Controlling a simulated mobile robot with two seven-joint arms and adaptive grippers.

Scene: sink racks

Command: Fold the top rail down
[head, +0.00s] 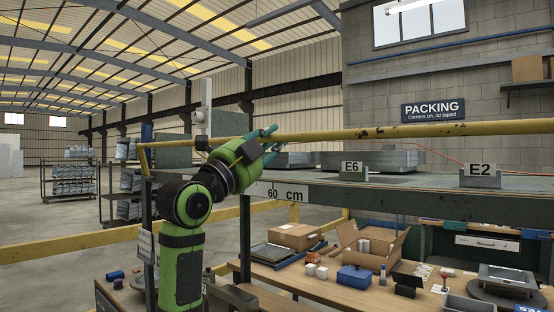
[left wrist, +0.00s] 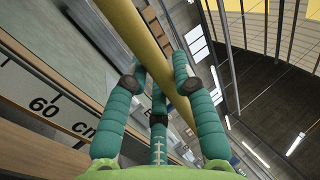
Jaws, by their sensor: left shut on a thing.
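The top rail is a long yellow bar (head: 400,132) with dark worn patches, running level across the head view above the front of a grey shelf. My left gripper (head: 268,138) has teal fingers and is shut on the rail, left of the middle of the view. In the left wrist view the rail (left wrist: 140,35) passes diagonally between the fingers of my left gripper (left wrist: 162,85). Part of the rail is hidden behind the fingers. My right gripper is not in view.
The shelf edge (head: 350,195) carries a "60 cm" label, with flat grey stacks (head: 370,161) and E6 (head: 353,171) and E2 (head: 480,174) signs. Below is a workbench with an open cardboard box (head: 368,248). A lower yellow rail (head: 70,246) runs at left.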

